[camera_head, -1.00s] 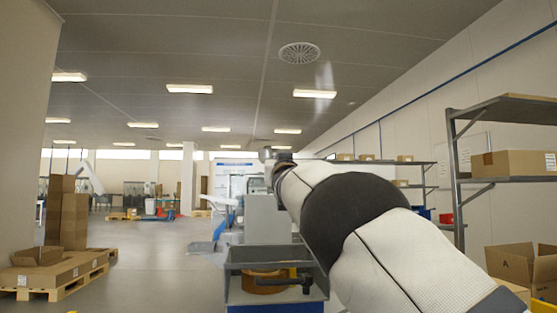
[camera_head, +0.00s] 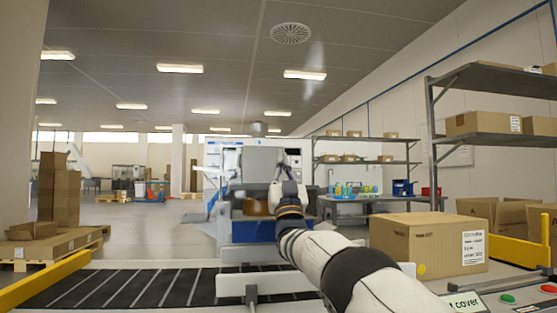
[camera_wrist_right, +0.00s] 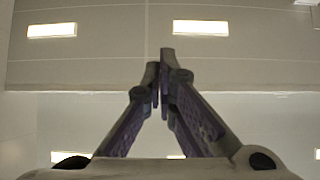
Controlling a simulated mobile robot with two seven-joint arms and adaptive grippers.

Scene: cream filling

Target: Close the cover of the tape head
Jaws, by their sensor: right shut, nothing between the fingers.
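The tape head (camera_head: 255,232) is a blue and grey machine part in the middle of the head view, past the conveyor. A brown tape roll (camera_head: 256,207) shows in its open-topped housing. A grey panel (camera_head: 259,165) stands upright behind the roll; I cannot tell for sure that it is the cover. My right gripper (camera_head: 288,170) is raised at the panel's right side in the head view; contact cannot be told. In the wrist view its fingers (camera_wrist_right: 162,60) are shut and empty against the ceiling. My left gripper is out of view.
A dark roller conveyor (camera_head: 150,287) with yellow rails (camera_head: 45,279) runs across the front. A cardboard box (camera_head: 415,243) stands right of my arm. A panel with a red button (camera_head: 547,288) and a "cover" label (camera_head: 467,303) is at the lower right. Shelves (camera_head: 490,80) line the right wall.

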